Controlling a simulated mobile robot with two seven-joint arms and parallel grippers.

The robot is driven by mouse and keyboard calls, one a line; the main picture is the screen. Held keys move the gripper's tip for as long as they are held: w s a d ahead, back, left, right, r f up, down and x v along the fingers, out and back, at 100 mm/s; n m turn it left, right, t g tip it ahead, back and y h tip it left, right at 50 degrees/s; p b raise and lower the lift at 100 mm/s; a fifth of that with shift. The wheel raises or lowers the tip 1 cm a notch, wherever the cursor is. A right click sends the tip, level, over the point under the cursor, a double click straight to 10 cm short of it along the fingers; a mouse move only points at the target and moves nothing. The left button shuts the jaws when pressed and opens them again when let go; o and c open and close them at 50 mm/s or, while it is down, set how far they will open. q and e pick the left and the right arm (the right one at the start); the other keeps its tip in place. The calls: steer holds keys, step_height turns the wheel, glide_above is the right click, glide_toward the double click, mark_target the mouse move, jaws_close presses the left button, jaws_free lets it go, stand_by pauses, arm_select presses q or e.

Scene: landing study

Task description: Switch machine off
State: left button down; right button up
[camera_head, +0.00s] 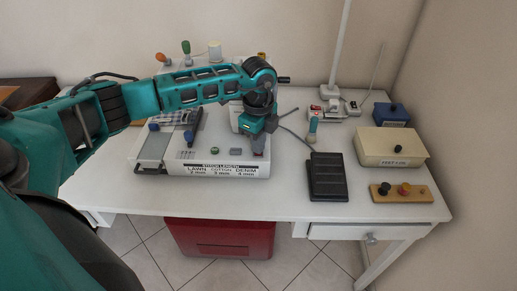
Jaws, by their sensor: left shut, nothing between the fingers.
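A white sewing machine (200,155) stands on the white table, its front plate marked with stitch lengths for lawn, cotton and denim. My left arm reaches across above the machine. My right gripper is not in view.
A black foot pedal (328,177) lies right of the machine. Further right are a beige box (391,148), a blue box (391,115) and a wooden board (417,195) with knobs and a red button. Thread spools (215,50) stand behind. A red cabinet (220,240) is under the table.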

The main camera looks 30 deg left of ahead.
arm_select(q)
steer(key=shift+f, duration=0.1)
steer(key=shift+r+p, duration=0.75)
step_height(320, 180, up, 4)
steer(key=p, duration=0.2)
steer(key=shift+f+p, duration=0.25)
steer(key=shift+p, duration=0.05)
steer(key=shift+r, duration=1)
